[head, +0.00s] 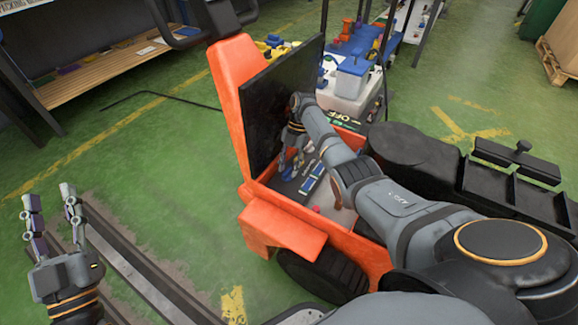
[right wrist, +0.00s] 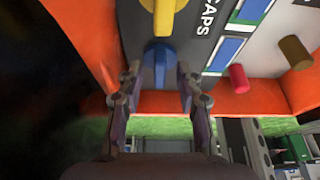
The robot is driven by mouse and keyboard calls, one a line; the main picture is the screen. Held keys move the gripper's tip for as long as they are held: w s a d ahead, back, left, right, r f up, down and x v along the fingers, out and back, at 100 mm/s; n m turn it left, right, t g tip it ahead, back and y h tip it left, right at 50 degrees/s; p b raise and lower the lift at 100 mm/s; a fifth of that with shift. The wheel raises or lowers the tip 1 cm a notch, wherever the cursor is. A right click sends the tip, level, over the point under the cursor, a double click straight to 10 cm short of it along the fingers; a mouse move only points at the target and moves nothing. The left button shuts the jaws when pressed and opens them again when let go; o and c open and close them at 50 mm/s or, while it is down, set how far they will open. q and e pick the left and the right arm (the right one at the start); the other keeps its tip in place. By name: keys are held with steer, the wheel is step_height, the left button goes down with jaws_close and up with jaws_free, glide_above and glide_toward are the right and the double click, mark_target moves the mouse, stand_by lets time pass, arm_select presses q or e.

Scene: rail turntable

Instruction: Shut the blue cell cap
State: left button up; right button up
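In the right wrist view a blue knob-like cap (right wrist: 160,57) sits on the dark panel beside the lettering "CAPS". My right gripper (right wrist: 159,78) has its fingertips on either side of this cap, apart from each other, with thin gaps showing near the cap's lower end. Whether either finger touches it higher up is unclear. In the head view my right gripper (head: 291,152) reaches down into the orange housing (head: 285,240), and its fingers partly hide the panel there. My left gripper (head: 50,194) is open and empty over the floor at the lower left.
A yellow knob (right wrist: 164,14) stands just beyond the blue cap. A red knob (right wrist: 239,79) and a brown knob (right wrist: 295,51) stand to the right. A dark upright screen (head: 280,95) rises close behind my right gripper. Metal rails (head: 135,262) run along the floor.

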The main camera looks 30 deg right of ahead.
steer(key=v, duration=1.2)
steer(key=shift+a, duration=0.1)
